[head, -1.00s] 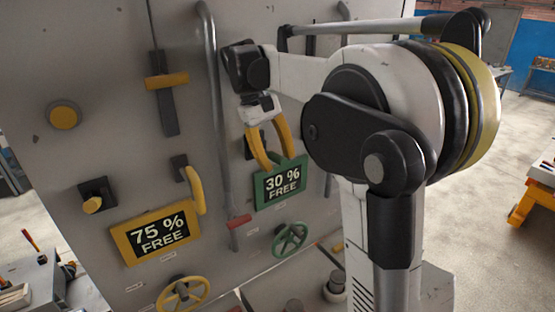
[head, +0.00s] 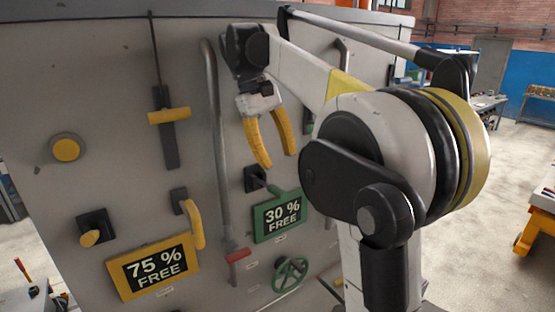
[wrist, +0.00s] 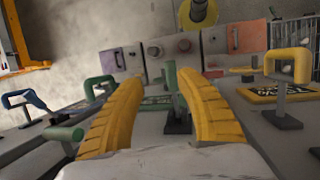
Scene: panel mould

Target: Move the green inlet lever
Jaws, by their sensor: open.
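The green lever (head: 276,189) juts from a dark mount (head: 255,178) on the grey panel, just above the green "30 % FREE" sign (head: 279,216). In the wrist view the green lever (wrist: 171,76) stands on a dark base and shows between my fingers. My gripper (head: 278,158) is open and empty, its two yellow fingers pointing down in front of the panel. In the head view the fingertips are above the lever and look apart from it. In the wrist view the fingers (wrist: 160,80) straddle the lever's line of sight; depth is hard to tell.
A grey pipe (head: 219,150) with a red handle (head: 238,254) runs left of the lever. A green wheel (head: 290,274) sits below the sign. A yellow handle (head: 195,222) and the "75 % FREE" sign (head: 154,267) are further left.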

